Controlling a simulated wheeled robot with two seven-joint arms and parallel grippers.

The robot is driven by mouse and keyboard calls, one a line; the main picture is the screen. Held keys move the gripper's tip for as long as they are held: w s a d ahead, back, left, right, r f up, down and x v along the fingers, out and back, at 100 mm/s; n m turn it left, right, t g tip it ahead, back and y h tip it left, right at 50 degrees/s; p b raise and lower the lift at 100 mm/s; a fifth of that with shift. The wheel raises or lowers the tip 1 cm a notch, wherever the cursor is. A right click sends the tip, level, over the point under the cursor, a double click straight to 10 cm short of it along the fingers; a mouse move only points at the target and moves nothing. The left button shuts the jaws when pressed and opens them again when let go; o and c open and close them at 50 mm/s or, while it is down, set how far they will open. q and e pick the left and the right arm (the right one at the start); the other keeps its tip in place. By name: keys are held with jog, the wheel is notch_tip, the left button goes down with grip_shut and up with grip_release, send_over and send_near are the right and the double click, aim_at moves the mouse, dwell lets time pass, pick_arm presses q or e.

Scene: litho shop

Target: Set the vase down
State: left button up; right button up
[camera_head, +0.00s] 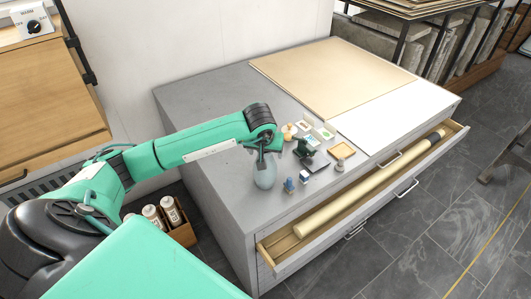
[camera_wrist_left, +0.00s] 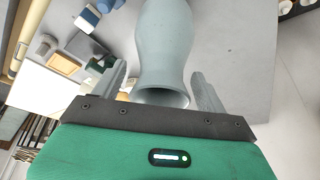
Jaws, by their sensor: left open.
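The vase (camera_head: 264,172) is pale grey-green and stands upright on the grey cabinet top, near its front left edge. My left gripper (camera_head: 265,152) is above it, at the vase's upper end. In the left wrist view the vase (camera_wrist_left: 165,50) shows its open mouth toward the gripper. The two fingers of the left gripper (camera_wrist_left: 162,88) stand apart on either side of the vase's neck, with a visible gap on the right side. The vase's base is cut off in the wrist view. My right gripper is not in view.
Small stamps and boxes (camera_head: 305,150) stand close to the right of the vase. A blue stamp (camera_head: 289,185) is near the front edge. An open drawer (camera_head: 290,245) holds a long paper roll (camera_head: 370,185). The cabinet top (camera_head: 200,95) is bare at the back left.

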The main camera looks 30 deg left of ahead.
aim_at(263, 175)
pick_arm(q)
jog(key=b+v, duration=0.1)
jog(key=v, duration=1)
jog(key=shift+b, duration=0.35)
